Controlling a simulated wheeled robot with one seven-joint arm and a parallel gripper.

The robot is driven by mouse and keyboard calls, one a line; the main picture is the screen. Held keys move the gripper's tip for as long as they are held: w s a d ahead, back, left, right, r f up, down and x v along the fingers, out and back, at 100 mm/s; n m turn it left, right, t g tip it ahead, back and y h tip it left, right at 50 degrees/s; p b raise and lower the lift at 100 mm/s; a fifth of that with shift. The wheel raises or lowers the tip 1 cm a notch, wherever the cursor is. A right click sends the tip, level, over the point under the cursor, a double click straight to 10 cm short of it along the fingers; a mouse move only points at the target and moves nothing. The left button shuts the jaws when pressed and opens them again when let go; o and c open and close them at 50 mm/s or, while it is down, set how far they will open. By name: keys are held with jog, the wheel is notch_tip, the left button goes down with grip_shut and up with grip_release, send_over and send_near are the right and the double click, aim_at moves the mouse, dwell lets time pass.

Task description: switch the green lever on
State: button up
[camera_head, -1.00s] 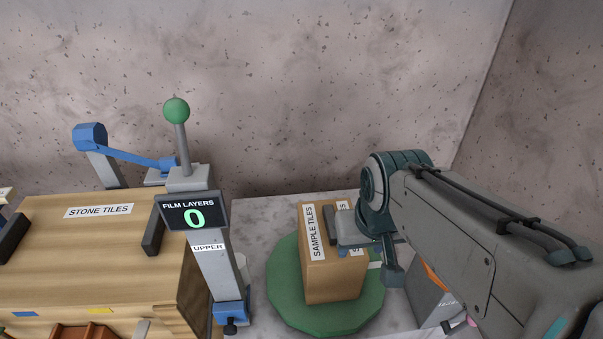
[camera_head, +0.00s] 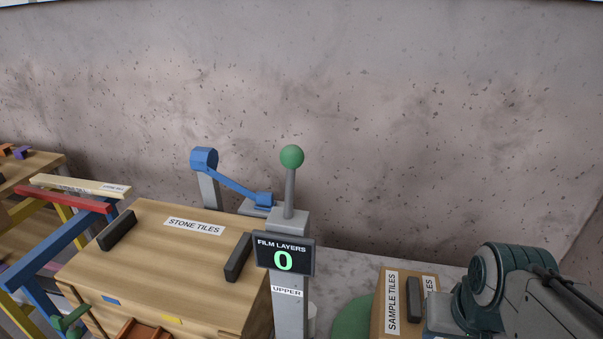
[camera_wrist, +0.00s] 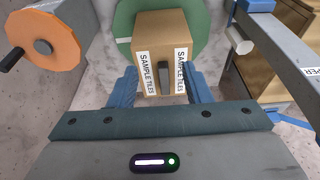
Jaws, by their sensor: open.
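The green lever is a grey rod with a round green knob (camera_head: 292,156) on top of a grey post (camera_head: 289,300). It stands nearly upright. A screen (camera_head: 284,256) on the post reads "FILM LAYERS 0", with an "UPPER" label below. My arm is at the lower right in the head view, to the right of the lever and apart from it. In the wrist view my gripper (camera_wrist: 160,85) is open, its blue fingers at either side of the near part of the sample tiles box (camera_wrist: 163,32). The fingertips are hidden in the head view.
The sample tiles box stands on a green round disc (camera_head: 351,318). A wooden stone tiles crate (camera_head: 150,228) with dark handles is left of the post. A blue arm (camera_head: 228,184) is behind it. An orange wheel (camera_wrist: 43,47) shows in the wrist view.

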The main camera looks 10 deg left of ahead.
jog(key=c, duration=0.5)
jog(key=shift+w+a, duration=0.2)
jog(key=shift+a, duration=0.05)
grip_shut()
jog(key=w+a+r+m+g+y+b, duration=0.3)
jog(key=w+a+r+y+b, duration=0.2)
jog(key=w+a+r+y, duration=0.95)
jog(key=w+r+n+g+y, duration=0.1)
jog(key=w+r+y, duration=0.2)
jog(key=w, duration=0.4)
jog(key=shift+d+r+y+b, duration=0.35)
jog(key=shift+d+r+b, duration=0.1)
jog(key=shift+r, duration=0.2)
jog(key=shift+a, duration=0.1)
